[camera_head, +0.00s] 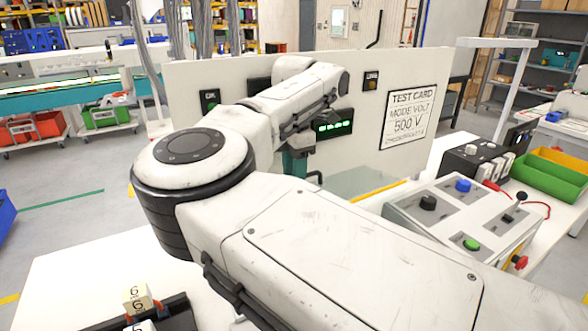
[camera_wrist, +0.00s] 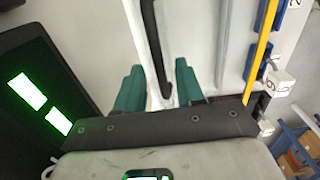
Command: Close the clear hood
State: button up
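The clear hood (camera_head: 352,183) shows as a pale see-through panel in front of the upright test panel, partly hidden by my arm. A black bar like a handle (camera_head: 315,177) stands at its left end. My gripper (camera_head: 295,162) is beside that bar, with teal fingers pointing down. In the wrist view the two teal fingers (camera_wrist: 160,86) are apart. A black bar (camera_wrist: 150,40) runs down into the gap between them, with space visible beside it. Whether either finger touches the bar is unclear.
The upright panel (camera_head: 255,75) carries a green-lit display (camera_head: 333,127) close to my gripper and a test card (camera_head: 408,115). A control box (camera_head: 462,212) with buttons and a lever stands at right. Numbered blocks (camera_head: 138,298) sit at lower left. Bare bench lies at left.

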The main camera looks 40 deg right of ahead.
jog(key=shift+c, duration=0.2)
grip_shut()
dwell(0.5)
